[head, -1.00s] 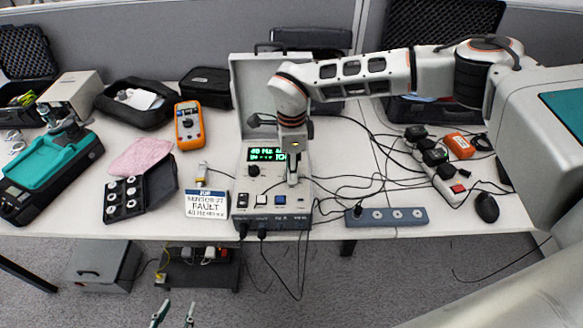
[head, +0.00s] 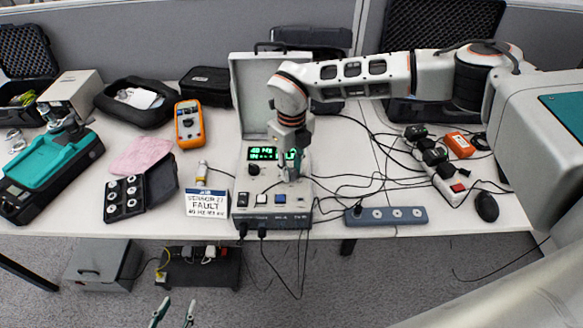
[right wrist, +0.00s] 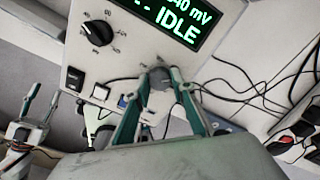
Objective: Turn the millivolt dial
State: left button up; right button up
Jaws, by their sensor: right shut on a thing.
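The calibrator box (head: 240,205) stands on the table with its lid raised at the back. Its green display (head: 263,154) reads "40 mV" and "IDLE" in the right wrist view (right wrist: 180,22). My right gripper (head: 291,178) points down at the panel's right side. A black dial (right wrist: 97,33) with a printed scale sits apart to the left. My left gripper (head: 174,314) is open and empty at the bottom edge, below the table front.
A fault sign (head: 206,203) and a small cylindrical sensor (head: 203,172) lie left of the box. An orange multimeter (head: 189,124) stands further back. Black cables run right of the box to a grey socket strip (head: 386,216).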

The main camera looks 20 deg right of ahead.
aim_at(292, 172)
jog(key=m, duration=1.2)
jog(key=shift+m, duration=0.3)
dwell(0.4)
jog(key=o, duration=1.1)
jog(key=shift+r, duration=0.1)
notch_tip(292, 172, up, 12)
